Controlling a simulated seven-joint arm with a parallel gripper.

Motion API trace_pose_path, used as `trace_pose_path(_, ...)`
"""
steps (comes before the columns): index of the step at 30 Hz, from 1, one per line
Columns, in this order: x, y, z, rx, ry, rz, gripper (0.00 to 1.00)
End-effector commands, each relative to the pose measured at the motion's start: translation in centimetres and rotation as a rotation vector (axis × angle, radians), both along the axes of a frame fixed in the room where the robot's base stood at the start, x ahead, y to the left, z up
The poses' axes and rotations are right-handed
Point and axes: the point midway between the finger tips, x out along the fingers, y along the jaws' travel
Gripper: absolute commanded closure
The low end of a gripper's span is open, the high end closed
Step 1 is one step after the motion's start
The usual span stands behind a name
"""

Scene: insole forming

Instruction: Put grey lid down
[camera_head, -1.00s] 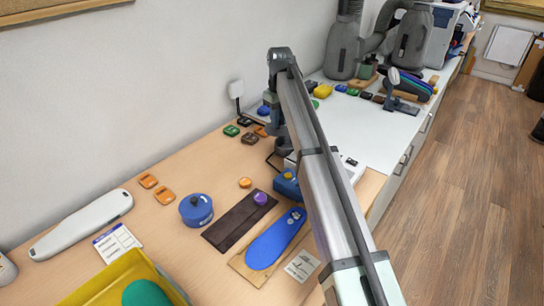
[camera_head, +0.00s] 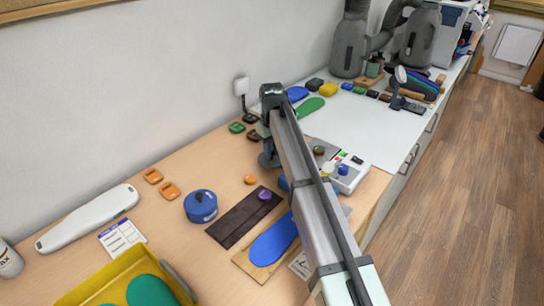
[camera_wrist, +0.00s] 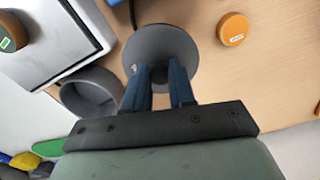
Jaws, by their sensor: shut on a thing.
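The grey lid (camera_wrist: 160,45) is a round, dark grey disc in the wrist view, just ahead of my fingertips. My gripper (camera_wrist: 160,75) is shut on it, with the two blue-grey fingers close together at the lid's middle. The lid is above or on the wooden table; I cannot tell whether it touches. In the head view, a grey shape (camera_head: 268,159) shows below the arm's far end, partly hidden by the arm. An open grey round container (camera_wrist: 88,98) stands left of the lid in the wrist view.
A white device (camera_head: 345,172) with coloured buttons stands right of the arm. An orange puck (camera_wrist: 233,29) lies right of the lid. Small dark green and brown pieces (camera_head: 245,122) lie near the wall. A green insole (camera_head: 309,107) lies on the white worktop behind.

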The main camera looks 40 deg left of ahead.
Motion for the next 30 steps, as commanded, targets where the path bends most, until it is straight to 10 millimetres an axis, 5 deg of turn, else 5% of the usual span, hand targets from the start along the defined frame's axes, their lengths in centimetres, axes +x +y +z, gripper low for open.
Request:
trace_pose_path(6,0.0,-0.1,-2.6,-0.001,0.000,0.000,1.00)
trace_pose_path(19,0.0,0.0,-3.1,0.000,0.000,0.000,1.00)
trace_pose_path(20,0.0,0.0,-3.1,0.001,0.000,0.000,0.73)
trace_pose_path(27,0.0,0.0,-3.1,0.000,0.000,0.000,0.50)
trace_pose_path(30,0.0,0.0,-3.1,0.000,0.000,0.000,0.50)
